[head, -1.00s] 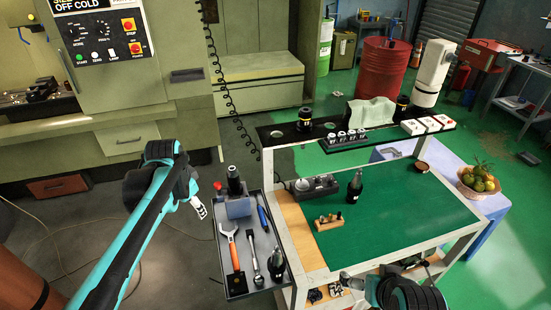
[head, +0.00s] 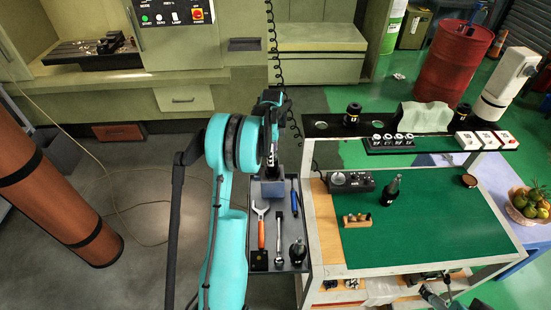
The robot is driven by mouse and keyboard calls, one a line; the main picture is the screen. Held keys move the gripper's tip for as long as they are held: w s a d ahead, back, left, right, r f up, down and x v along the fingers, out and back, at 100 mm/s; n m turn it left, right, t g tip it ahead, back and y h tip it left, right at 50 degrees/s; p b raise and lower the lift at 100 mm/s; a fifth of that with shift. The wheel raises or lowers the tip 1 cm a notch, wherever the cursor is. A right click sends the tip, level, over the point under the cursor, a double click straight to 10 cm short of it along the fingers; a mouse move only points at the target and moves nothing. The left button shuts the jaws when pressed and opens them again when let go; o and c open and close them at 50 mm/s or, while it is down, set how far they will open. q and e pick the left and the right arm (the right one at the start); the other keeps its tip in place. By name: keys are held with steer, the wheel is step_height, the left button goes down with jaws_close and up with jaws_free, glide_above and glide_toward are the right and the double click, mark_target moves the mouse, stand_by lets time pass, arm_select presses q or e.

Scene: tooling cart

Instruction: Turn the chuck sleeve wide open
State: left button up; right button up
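The blue-grey block (head: 273,190) that holds the dark upright chuck is at the far end of the narrow tool tray (head: 260,287). The chuck and its sleeve are mostly hidden behind my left wrist and gripper. My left gripper (head: 270,170) points down over the block, at the chuck. I cannot tell whether its fingers touch the sleeve, or whether they are open or shut.
An orange-handled wrench (head: 261,232), another wrench (head: 279,240), a blue-handled tool (head: 294,198) and a dark bottle-shaped holder (head: 298,252) lie or stand in the tray. To the right is the bench with a green mat (head: 430,230), mostly clear, with a raised shelf (head: 320,127) behind.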

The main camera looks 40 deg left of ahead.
arm_select(q)
step_height(320, 180, down, 2)
steer(key=shift+w+f, duration=0.1)
steer(key=shift+f, duration=0.5)
steer(key=c, duration=1.2)
steer(key=shift+o, duration=0.2)
steer(key=shift+n+b, duration=0.3)
